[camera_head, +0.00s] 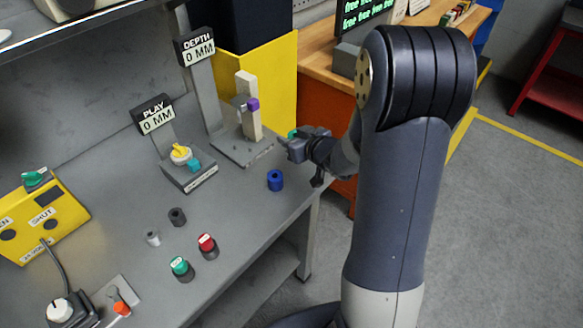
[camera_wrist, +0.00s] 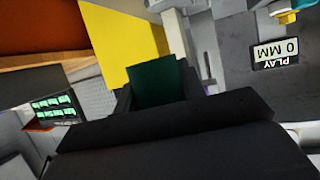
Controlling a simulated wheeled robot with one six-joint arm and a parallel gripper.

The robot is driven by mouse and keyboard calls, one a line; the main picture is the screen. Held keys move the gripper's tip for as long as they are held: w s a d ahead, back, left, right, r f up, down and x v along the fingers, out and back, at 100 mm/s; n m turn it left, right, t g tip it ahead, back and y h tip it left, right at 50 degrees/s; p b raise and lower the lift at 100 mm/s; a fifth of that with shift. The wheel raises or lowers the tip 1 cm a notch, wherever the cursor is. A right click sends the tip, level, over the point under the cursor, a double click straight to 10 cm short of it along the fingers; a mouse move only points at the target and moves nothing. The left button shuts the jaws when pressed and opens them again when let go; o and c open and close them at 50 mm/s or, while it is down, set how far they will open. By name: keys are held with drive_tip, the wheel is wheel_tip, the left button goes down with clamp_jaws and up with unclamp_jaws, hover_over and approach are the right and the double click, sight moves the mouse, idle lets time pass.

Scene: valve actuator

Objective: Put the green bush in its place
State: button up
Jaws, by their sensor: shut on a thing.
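My gripper (camera_head: 290,147) is shut on the green bush (camera_head: 293,134) and holds it in the air near the right end of the grey bench, beyond the blue ring. In the wrist view, the dark green bush (camera_wrist: 157,82) sits between the two black fingers of my gripper (camera_wrist: 158,98). Only part of the bush shows in the head view. Which place belongs to the bush cannot be told from these frames.
The bench holds a blue ring (camera_head: 275,180), a dark ring (camera_head: 177,217), a light ring (camera_head: 152,238), and red-topped (camera_head: 207,246) and green-topped (camera_head: 181,268) pieces. The DEPTH stand (camera_head: 247,110) and PLAY gauge (camera_head: 188,170) stand behind. A yellow control box (camera_head: 40,222) is at left.

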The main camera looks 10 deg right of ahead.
sight(292, 169)
drive_tip(key=shift+f, duration=4.8)
drive_tip(key=shift+f+b, duration=0.2)
drive_tip(key=shift+b, duration=0.3)
drive_tip(key=o, duration=1)
drive_tip(key=shift+o, duration=0.2)
drive_tip(key=shift+r+p, duration=0.1)
drive_tip(key=shift+p, duration=0.35)
